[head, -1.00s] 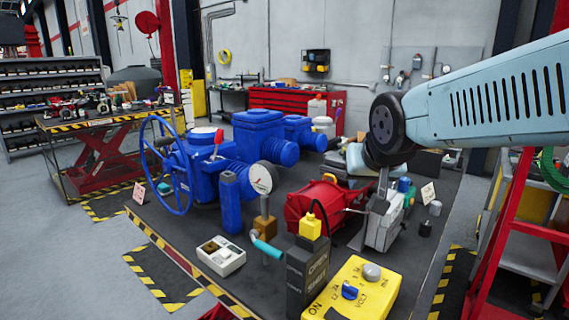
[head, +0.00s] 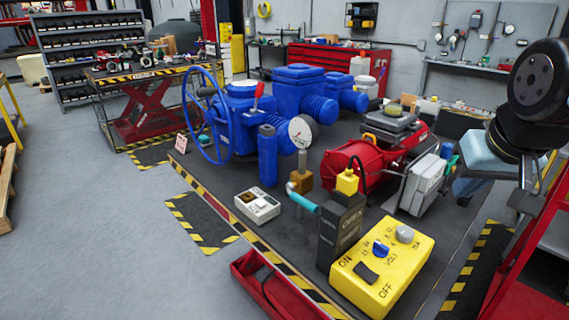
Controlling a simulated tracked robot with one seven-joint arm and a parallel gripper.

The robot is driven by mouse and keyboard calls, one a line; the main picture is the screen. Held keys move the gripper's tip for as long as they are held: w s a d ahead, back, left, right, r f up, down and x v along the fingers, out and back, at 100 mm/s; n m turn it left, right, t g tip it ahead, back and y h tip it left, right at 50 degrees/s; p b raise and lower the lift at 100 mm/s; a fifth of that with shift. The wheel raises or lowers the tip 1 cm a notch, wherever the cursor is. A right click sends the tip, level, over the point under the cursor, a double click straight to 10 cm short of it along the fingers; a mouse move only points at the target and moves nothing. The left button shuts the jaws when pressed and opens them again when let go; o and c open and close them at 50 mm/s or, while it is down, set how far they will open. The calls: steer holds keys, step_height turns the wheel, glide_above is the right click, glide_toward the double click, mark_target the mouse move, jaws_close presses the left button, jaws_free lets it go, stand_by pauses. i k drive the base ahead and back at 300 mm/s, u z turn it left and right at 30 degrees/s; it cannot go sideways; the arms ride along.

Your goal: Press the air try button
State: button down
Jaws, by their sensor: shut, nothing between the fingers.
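No label for an air try button can be read. A small white control box (head: 257,206) with a dark button and lighter controls lies on the dark bench top, near its striped front edge. A yellow box (head: 382,270) at the front carries a blue knob (head: 381,250), a grey knob (head: 404,234), a dark switch (head: 366,273) and ON, OFF and VOLT markings. My arm (head: 540,85) comes in at the right edge, and its pale blue part (head: 485,165) reaches down beside the bench's right side. I cannot make out my gripper's fingers.
A red machine (head: 365,165) sits farther right. Clear floor lies at left.

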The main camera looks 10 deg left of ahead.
mark_target(261, 204)
steer(key=z, duration=1.3)
steer(key=k, duration=1.35)
steer(key=u, duration=1.2)
steer(key=i, duration=1)
steer(key=u, duration=0.05)
